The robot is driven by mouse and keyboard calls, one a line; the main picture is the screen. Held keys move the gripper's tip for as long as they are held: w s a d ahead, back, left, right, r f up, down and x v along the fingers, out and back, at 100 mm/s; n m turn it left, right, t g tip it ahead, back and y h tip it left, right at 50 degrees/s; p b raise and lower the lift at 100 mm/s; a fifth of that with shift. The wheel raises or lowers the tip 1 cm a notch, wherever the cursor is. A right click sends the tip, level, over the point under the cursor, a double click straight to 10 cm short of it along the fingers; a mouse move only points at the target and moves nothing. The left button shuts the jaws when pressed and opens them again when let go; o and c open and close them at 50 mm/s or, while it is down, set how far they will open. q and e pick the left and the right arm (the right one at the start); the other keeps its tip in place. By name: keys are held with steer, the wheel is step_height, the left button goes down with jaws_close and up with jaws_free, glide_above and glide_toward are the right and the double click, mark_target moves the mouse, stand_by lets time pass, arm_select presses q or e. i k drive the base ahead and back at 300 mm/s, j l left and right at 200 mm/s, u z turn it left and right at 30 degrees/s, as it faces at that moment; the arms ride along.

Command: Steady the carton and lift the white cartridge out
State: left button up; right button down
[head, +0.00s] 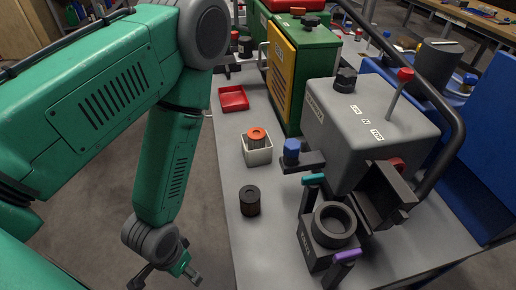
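A small white carton (258,156) stands open on the grey table. A cartridge with an orange top (257,135) and a dark band stands in it, its upper part above the rim and its lower part hidden. I see no cartridge that is plainly white. A dark ribbed cartridge (250,201) stands upright on the table in front of the carton. My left gripper (167,281) hangs low beyond the table's left edge, apart from the carton, with its fingers spread and nothing between them. My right gripper is not in view.
A red tray (233,98) lies behind the carton. A grey machine (365,130) and a dark block with a round cup (330,235) fill the right side. The table's front left is clear.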

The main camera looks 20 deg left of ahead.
mark_target(256, 137)
steer(key=l+u, duration=0.25)
steer(key=u, duration=0.15)
steer(key=l+u, duration=0.55)
steer(key=u, duration=0.3)
steer(key=i+l, duration=0.05)
